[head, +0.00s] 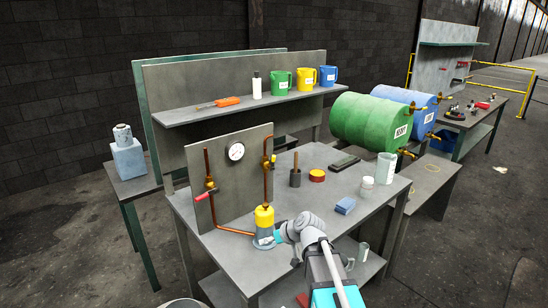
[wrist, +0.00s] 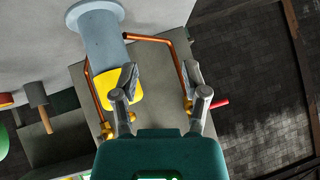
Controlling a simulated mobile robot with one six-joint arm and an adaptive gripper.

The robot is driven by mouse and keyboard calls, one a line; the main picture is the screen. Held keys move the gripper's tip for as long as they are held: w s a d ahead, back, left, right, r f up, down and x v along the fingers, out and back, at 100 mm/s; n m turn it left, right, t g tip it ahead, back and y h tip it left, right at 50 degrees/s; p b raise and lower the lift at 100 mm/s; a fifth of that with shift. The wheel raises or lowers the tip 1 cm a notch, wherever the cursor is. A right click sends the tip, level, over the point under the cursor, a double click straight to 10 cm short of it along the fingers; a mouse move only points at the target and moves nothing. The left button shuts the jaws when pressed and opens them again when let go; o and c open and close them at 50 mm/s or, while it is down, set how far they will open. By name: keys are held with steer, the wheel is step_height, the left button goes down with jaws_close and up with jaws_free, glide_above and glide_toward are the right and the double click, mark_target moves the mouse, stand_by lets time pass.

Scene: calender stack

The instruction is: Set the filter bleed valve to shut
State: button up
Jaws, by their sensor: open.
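An upright grey panel (head: 228,180) carries copper pipes and a round gauge. A valve with a red lever (head: 202,195) is on its left pipe; the lever points out to the left, across the upright pipe. The red lever also shows in the wrist view (wrist: 219,103), right of the fingers. A second valve (head: 268,161) with a yellow part sits on the right pipe. Which one is the bleed valve, I cannot tell. Below is the yellow filter (head: 264,217) on a blue-grey base. My gripper (head: 265,241) is open and empty, close in front of the filter base; its fingers show in the wrist view (wrist: 160,78).
A shelf with jugs stands behind. Green and blue drums (head: 370,124) are to the right.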

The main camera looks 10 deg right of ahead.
steer(key=w+d+r+t+y+p, duration=0.1)
steer(key=w+d+r+t, duration=0.3)
steer(key=w+r, duration=0.55)
steer(key=m+t+h+p, duration=0.2)
steer(key=t, duration=0.4)
glide_toward(274, 158)
steer(key=shift+f+v, duration=0.15)
steer(key=shift+v, duration=0.6)
steer(key=shift+f+v, duration=0.2)
steer(key=shift+v, duration=0.55)
steer(key=shift+w, duration=0.1)
steer(key=x, duration=1.3)
steer(key=shift+w+r, duration=0.2)
steer(key=shift+w, duration=0.15)
steer(key=shift+c, duration=0.3)
jaws_close()
